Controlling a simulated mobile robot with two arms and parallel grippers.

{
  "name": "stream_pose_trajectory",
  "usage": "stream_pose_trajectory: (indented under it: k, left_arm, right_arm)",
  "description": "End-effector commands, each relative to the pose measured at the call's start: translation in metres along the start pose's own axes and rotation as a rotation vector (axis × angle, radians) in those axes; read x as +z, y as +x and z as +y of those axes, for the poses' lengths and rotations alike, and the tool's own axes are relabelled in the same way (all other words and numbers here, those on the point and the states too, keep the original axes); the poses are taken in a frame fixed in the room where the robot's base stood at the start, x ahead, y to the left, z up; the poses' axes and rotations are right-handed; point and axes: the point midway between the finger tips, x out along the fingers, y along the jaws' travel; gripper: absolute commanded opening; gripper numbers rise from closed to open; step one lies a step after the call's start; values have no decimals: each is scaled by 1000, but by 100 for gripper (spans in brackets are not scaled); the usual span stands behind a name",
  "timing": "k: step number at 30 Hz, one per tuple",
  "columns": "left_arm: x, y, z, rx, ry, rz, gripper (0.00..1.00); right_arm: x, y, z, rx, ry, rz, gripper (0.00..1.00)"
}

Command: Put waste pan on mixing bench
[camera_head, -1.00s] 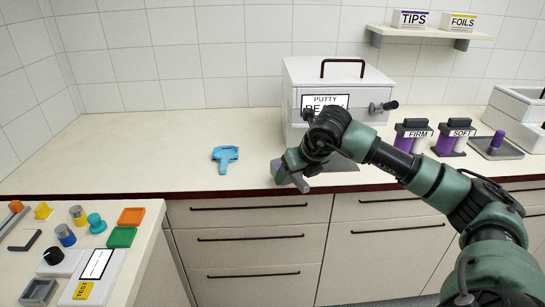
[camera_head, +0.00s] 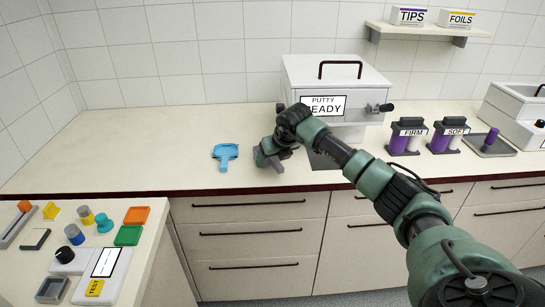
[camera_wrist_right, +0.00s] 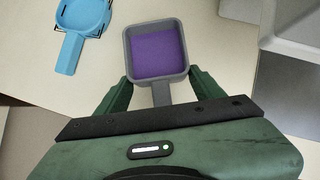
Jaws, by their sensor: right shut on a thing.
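My right gripper (camera_head: 268,158) is shut on the handle of a square grey pan (camera_wrist_right: 157,25) with a purple filling, as the right wrist view shows. The gripper's two green fingers (camera_wrist_right: 160,92) stand either side of that handle. The grey pan is over the light counter (camera_head: 120,150), near its front edge; its height above it is hard to tell. A blue pan (camera_head: 225,155) with a handle lies on the counter just left of the gripper, and also shows in the wrist view (camera_wrist_right: 82,20). No label marks either one as the waste pan. My left gripper is out of view.
A white putty box (camera_head: 350,80) with a black handle stands behind my right arm. Purple FIRM and SOFT holders (camera_head: 406,138) stand to its right. A side bench (camera_head: 140,262) at lower left holds several coloured pieces. The counter's left part is clear.

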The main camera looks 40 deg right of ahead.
Motion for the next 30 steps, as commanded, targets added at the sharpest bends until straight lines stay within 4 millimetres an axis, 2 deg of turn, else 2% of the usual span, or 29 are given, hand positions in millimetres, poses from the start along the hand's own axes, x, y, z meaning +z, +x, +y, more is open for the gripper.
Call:
stream_pose_trajectory:
  k: [9,10,12,23,26,30]
  left_arm:
    - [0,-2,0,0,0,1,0]
    - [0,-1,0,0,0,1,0]
    - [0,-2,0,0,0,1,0]
    - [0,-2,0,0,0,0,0]
    - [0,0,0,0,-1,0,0]
    - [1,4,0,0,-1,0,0]
  right_arm:
    - [-2,5,0,0,0,-4,16]
    - [-4,6,0,0,0,-2,71]
    - [-3,5,0,0,0,-2,90]
    - [-2,3,0,0,0,-3,90]
    - [-2,-6,-1,0,-1,-5,90]
    - [-2,-32,-1,-1,-3,-8,90]
